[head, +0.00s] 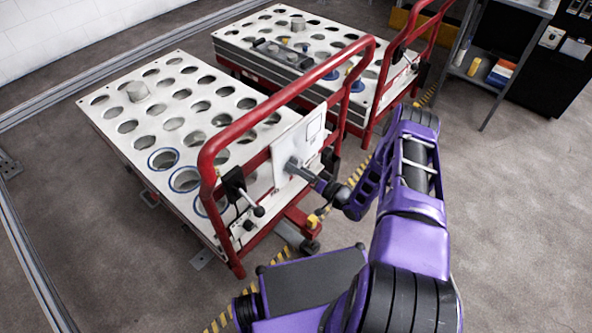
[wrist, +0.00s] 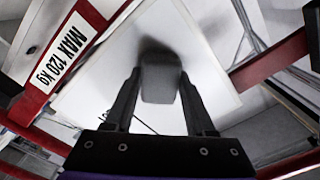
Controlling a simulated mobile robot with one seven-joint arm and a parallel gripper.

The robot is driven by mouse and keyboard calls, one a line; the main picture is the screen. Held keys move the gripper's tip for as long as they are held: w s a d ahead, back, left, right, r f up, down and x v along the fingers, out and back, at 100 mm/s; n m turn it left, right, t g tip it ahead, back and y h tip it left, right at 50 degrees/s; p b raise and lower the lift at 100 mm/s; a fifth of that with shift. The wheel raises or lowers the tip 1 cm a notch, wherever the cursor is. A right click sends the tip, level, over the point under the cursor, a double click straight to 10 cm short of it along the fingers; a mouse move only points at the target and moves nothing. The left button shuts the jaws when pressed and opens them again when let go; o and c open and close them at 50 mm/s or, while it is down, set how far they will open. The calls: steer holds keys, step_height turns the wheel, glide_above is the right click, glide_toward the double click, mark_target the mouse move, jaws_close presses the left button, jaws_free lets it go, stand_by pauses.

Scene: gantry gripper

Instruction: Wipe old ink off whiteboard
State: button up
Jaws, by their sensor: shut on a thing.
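The whiteboard (head: 290,143) is a small white panel on the red-railed side of the nearer cart. A thin dark outline shows at its upper right in the head view. The board also fills the middle of the wrist view (wrist: 100,76), tilted. My gripper (wrist: 159,76) is shut on a grey block, seemingly an eraser (wrist: 160,84). The block is at the board's face, with a dark shadow at its far end; I cannot tell whether it touches. In the head view my gripper (head: 297,167) is in front of the board's lower part. Any ink behind the block is hidden.
Red rails (head: 213,150) frame the board, and a black lever (head: 238,188) stands at its lower left. A second cart (head: 232,40) with a perforated top stands behind. A shelf (head: 485,70) is at the upper right. Open floor (head: 520,220) lies right.

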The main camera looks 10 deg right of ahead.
mark_target(280, 171)
steer(key=shift+s+a+r, duration=0.1)
steer(key=shift+s+a, duration=0.25)
steer(key=shift+a, duration=0.3)
steer(key=shift+s+a+f, duration=0.1)
steer(key=shift+s+a, duration=0.2)
steer(key=shift+a, duration=0.35)
steer(key=shift+s+a+r, duration=0.1)
steer(key=shift+s+a, duration=0.25)
steer(key=shift+a, duration=0.3)
steer(key=v, duration=0.6)
steer(key=shift+d+p, duration=0.25)
steer(key=shift+p, duration=0.1)
steer(key=shift+v, duration=1.5)
